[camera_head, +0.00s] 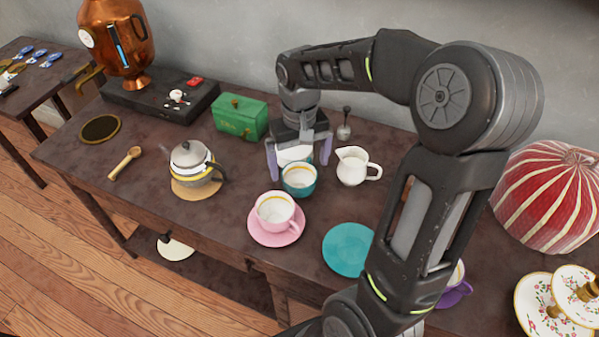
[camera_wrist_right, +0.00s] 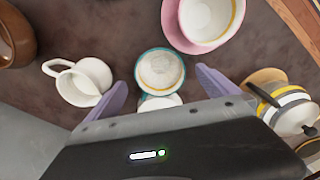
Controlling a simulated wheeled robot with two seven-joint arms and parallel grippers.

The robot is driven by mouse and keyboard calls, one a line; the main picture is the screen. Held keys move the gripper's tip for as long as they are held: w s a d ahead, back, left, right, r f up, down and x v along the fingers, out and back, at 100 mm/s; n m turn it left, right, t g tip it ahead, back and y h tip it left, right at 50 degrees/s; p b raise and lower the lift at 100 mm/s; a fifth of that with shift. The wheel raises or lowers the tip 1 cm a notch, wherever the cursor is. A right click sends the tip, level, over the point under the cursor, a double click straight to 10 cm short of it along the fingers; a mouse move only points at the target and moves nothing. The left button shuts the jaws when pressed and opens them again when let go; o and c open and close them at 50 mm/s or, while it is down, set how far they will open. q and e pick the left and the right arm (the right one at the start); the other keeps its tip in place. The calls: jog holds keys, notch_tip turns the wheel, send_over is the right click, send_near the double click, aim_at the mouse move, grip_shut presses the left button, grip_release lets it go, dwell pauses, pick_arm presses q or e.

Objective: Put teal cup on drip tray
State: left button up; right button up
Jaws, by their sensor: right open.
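The teal cup (camera_head: 299,184) stands upright on the table, with a white inside and a yellow band. It also shows in the right wrist view (camera_wrist_right: 141,72). My right gripper (camera_head: 298,160) points down just behind it, with its two purple fingers apart. In the wrist view the fingers (camera_wrist_right: 160,88) spread either side of the cup's near edge, with no grip on it. A white round item (camera_head: 292,154) sits directly behind the cup, between the fingers. A dark oval plate with a gold rim (camera_head: 100,129), which looks like the drip tray, lies at the table's left.
A pink cup (camera_head: 276,209) on a pink saucer, a white jug (camera_head: 353,167) and a teal saucer (camera_head: 348,249) stand close by. A teapot (camera_head: 192,165), wooden scoop (camera_head: 125,163), green box (camera_head: 240,118) and copper urn (camera_head: 119,40) stand to the left.

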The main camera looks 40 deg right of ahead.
notch_tip(320, 180, up, 6)
jog(key=shift+r, duration=0.25)
dwell(0.5)
